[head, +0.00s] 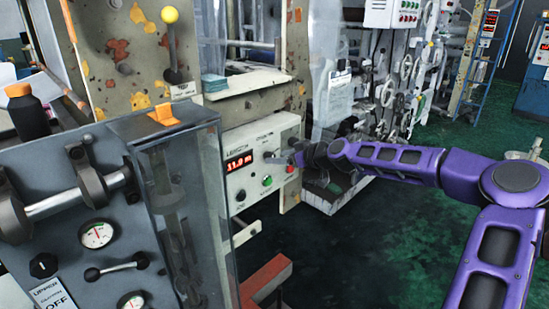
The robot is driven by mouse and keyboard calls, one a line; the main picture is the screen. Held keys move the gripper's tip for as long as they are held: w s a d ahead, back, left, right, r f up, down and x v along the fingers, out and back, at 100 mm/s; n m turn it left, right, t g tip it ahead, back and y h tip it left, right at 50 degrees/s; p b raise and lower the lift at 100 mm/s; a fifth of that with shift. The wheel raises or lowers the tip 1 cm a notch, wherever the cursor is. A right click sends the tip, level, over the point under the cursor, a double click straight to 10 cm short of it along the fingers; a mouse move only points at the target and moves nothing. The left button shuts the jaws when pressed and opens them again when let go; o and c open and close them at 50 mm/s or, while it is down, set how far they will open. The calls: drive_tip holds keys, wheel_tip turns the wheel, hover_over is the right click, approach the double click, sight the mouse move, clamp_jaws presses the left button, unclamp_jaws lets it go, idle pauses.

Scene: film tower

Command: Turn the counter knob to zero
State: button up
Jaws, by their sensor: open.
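The counter box (254,141) is a pale panel with a lit red display (240,162), which seems to read about 11.9 m. A black knob (241,195) sits low on its left, a green button (267,180) right of that, and a red button (290,169) at the lower right. My gripper (274,158) is open in front of the panel's right half, right of the display. Its fingers point left and cover part of the panel. A small dark round part (267,155) shows at the fingertips; I cannot tell whether they touch it.
A grey cabinet (90,215) with gauges, a roller and a black bottle (27,110) fills the left. A clear guard (195,220) stands beside it. A red metal bar (266,278) lies low in front. A yellow-balled lever (171,45) is above. Green floor (360,260) is open at right.

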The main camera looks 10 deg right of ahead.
drive_tip(key=shift+x, duration=1.45)
drive_tip(key=shift+c, duration=0.2)
clamp_jaws()
